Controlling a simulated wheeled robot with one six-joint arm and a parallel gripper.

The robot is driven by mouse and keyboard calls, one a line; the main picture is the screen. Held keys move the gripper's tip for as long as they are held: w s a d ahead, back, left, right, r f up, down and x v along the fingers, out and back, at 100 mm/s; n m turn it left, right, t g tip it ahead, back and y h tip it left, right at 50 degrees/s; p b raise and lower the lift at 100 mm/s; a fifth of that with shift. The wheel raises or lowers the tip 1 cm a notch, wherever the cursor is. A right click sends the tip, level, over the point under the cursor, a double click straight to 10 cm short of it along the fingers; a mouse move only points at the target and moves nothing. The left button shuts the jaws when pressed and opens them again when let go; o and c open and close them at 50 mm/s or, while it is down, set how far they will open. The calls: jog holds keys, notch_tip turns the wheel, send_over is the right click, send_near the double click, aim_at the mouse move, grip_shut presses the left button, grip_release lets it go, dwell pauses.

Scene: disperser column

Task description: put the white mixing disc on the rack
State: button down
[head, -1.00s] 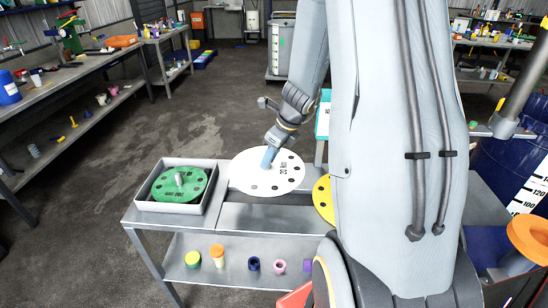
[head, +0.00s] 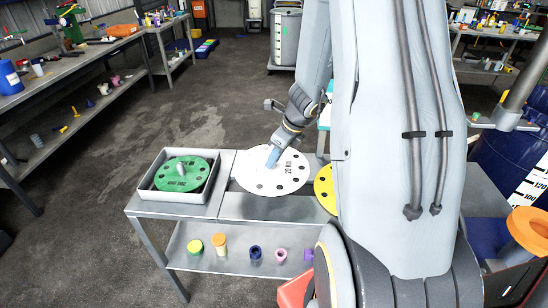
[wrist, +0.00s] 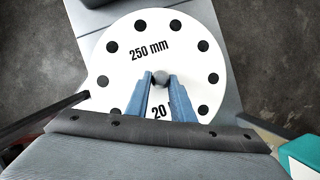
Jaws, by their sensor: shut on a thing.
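The white mixing disc (head: 262,184) is over the middle of the grey cart, in the head view. It has a ring of dark holes, black print and a grey central knob. The white disc also fills the middle of the wrist view (wrist: 118,75), where it reads "250 mm". My gripper (head: 272,160) is shut on its knob; in the wrist view the blue fingertips (wrist: 161,82) meet at it. The disc looks about level and hides what is under it. I cannot tell whether it touches anything below, nor make out a separate rack.
A grey square tray (head: 178,196) with a green disc (head: 186,180) stands left of the white disc. A yellow disc (head: 324,190) lies right, partly behind my arm. The cart's lower shelf (head: 228,265) holds several small cups. A blue barrel (head: 500,155) stands at the right.

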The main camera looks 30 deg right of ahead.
aim_at(277, 168)
jog(key=shift+f+b, duration=3.1)
jog(key=shift+f, duration=0.05)
jog(key=shift+f+b, duration=0.9)
jog(key=c, duration=1.5)
grip_release()
jog(key=shift+o, duration=0.2)
jog(key=shift+p+v, duration=0.8)
jog(key=shift+v, duration=3.1)
jog(key=s+a+n, duration=0.1)
jog(key=a+n, duration=0.2)
jog(key=n, duration=0.1)
jog(key=s+a+r+n+g, duration=0.1)
jog(key=s+a+n, duration=0.1)
jog(key=a+n, duration=0.2)
jog(key=s+a+r+n, duration=0.1)
jog(key=a+n, duration=0.2)
jog(key=n, duration=0.2)
jog(key=shift+s+a+g, duration=0.35)
jog(key=shift+s+g, duration=0.05)
jog(key=s+a+r+n+g+h, duration=0.1)
jog(key=s+a+n, duration=0.5)
jog(key=n, duration=1.1)
jog(key=shift+s+a+r+h, duration=0.2)
jog(key=shift+s+r+h, duration=0.2)
jog(key=shift+s+h, duration=0.2)
